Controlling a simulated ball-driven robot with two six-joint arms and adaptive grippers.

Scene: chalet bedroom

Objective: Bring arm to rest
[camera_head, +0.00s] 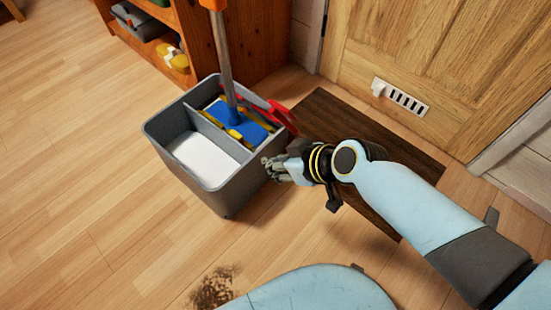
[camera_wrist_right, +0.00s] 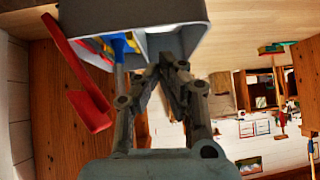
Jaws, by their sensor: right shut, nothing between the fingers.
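My right arm comes in from the right in the head view. My right gripper (camera_head: 274,168) is shut and empty, close to the right side of a grey bucket (camera_head: 222,188). In the right wrist view the closed fingers (camera_wrist_right: 172,66) point toward the bucket wall (camera_wrist_right: 190,18); I cannot tell whether they touch it. My left gripper does not show.
The bucket has two compartments and holds a blue mop head (camera_head: 236,122) and a red tool (camera_head: 283,113). A dark mat (camera_head: 318,108) lies before the wooden door (camera_head: 440,60). A wooden shelf (camera_head: 255,40) stands behind. A dark stain (camera_head: 213,287) marks the floor. The left floor is clear.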

